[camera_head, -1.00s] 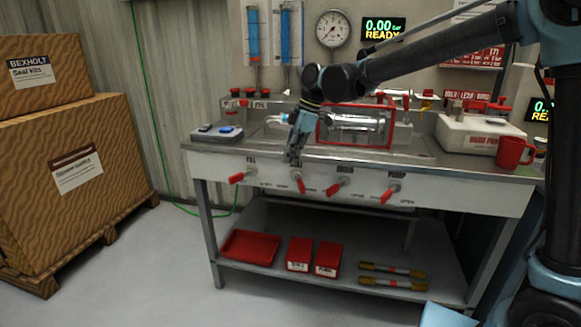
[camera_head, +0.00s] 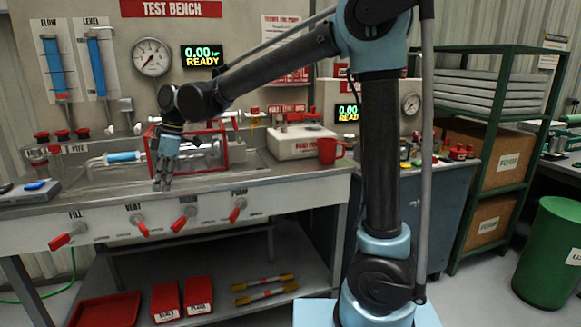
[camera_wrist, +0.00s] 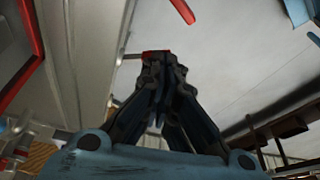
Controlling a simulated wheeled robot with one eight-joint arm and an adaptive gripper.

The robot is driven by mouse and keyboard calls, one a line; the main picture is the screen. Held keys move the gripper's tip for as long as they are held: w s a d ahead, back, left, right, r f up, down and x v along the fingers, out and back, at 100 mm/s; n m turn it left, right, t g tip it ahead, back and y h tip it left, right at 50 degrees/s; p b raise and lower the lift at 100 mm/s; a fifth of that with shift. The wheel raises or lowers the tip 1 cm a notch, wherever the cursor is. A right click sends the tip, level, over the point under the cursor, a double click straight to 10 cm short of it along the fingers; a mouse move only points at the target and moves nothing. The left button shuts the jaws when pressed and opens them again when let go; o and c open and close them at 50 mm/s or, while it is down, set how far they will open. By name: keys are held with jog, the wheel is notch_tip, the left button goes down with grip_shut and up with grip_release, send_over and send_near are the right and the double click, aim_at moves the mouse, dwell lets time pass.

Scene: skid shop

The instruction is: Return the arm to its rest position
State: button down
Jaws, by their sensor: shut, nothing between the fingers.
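My gripper (camera_head: 162,184) is shut and empty. In the head view it points down just above the front edge of the test bench (camera_head: 290,182), in front of the red-framed glass fixture (camera_head: 222,146). My arm reaches left from its column over the bench. In the wrist view my gripper (camera_wrist: 160,62) shows with its fingers together, and a small red piece lies just beyond the fingertips. Red-handled valves line the bench front below, among them the vent valve (camera_head: 140,226) and the fill valve (camera_head: 66,236).
A red mug (camera_head: 329,151) and a white box with red knobs (camera_head: 292,141) stand on the bench at the right. A green shelf rack (camera_head: 500,150) and a green bin (camera_head: 552,245) stand further right. Red bins (camera_head: 181,298) lie on the lower shelf.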

jog(key=w+d+f+m+t, duration=0.1)
jog(key=w+d+m, duration=0.25)
jog(key=d, duration=0.85)
jog(key=w+d+m+t, duration=0.15)
jog(key=d+m, duration=0.25)
jog(key=d, duration=0.7)
jog(key=w+d+f+m, duration=0.1)
jog(key=w+d+m, duration=0.25)
jog(key=d, duration=0.85)
jog(key=s+d+f+m+h, duration=0.1)
jog(key=s+d+f+m, duration=0.3)
jog(key=d, duration=0.3)
jog(key=s+d+f+m+t+h, duration=0.1)
jog(key=s+d+f+m, duration=0.3)
jog(key=d, duration=0.4)
jog(key=s+d+f+m+h, duration=0.1)
jog(key=s+d+f+m, duration=0.3)
jog(key=d, duration=0.4)
jog(key=shift+s+d+f+m+t, duration=0.2)
jog(key=shift+s+f+m+t, duration=0.15)
jog(key=shift+s+f, duration=0.15)
jog(key=shift+w, duration=0.1)
jog(key=shift+w+f, duration=0.25)
jog(key=shift+w, duration=0.2)
